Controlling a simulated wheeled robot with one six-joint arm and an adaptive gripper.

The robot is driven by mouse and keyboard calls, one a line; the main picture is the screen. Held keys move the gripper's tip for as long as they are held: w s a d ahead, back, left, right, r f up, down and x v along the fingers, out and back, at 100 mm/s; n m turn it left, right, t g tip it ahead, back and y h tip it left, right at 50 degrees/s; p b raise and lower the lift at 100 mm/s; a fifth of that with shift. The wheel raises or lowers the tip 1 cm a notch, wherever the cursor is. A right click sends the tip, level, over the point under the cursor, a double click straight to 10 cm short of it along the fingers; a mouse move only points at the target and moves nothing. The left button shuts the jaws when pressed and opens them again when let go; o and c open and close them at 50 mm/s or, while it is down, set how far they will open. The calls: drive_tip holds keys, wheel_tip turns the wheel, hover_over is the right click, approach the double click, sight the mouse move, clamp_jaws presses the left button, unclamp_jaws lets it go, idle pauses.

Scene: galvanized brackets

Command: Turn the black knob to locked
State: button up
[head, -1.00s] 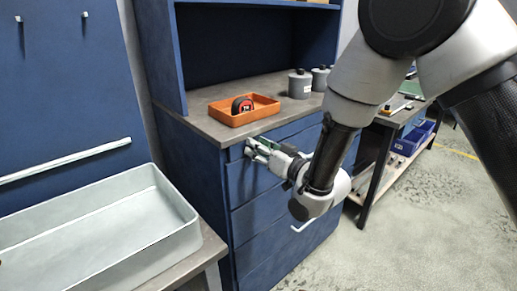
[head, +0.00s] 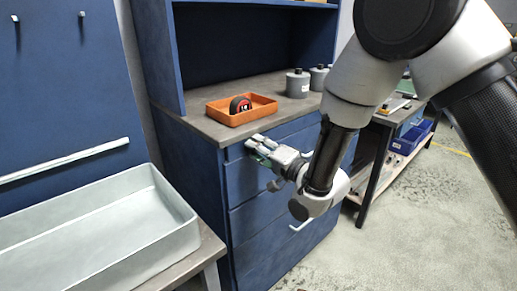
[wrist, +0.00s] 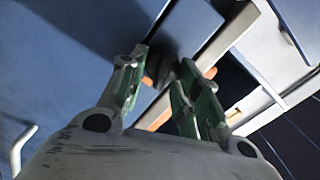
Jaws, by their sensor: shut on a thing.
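The black knob (wrist: 163,72) shows in the wrist view as a dark shape between the green-padded fingers, in front of the blue cabinet. My gripper (wrist: 165,75) is shut on it, one finger on each side. Small orange patches show beside the fingers; I cannot tell whether they are markings. In the head view my gripper (head: 257,147) is at the top drawer front of the blue cabinet (head: 245,188), just below the worktop edge. There the knob is hidden by the fingers. I cannot read its setting.
An orange tray (head: 218,117) with a tape measure (head: 240,104) stands on the worktop above my gripper. Grey canisters (head: 298,84) stand behind it. A grey bin (head: 95,265) is at the lower left. A drawer handle (head: 300,226) sticks out below my wrist.

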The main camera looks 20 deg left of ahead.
drive_tip(key=shift+f+m, duration=0.2)
drive_tip(key=shift+m, duration=1.7)
drive_tip(key=o, duration=0.9)
drive_tip(key=shift+d, duration=0.1)
drive_tip(key=v, duration=0.7)
drive_tip(key=shift+d, duration=0.15)
drive_tip(key=shift+s, duration=0.1)
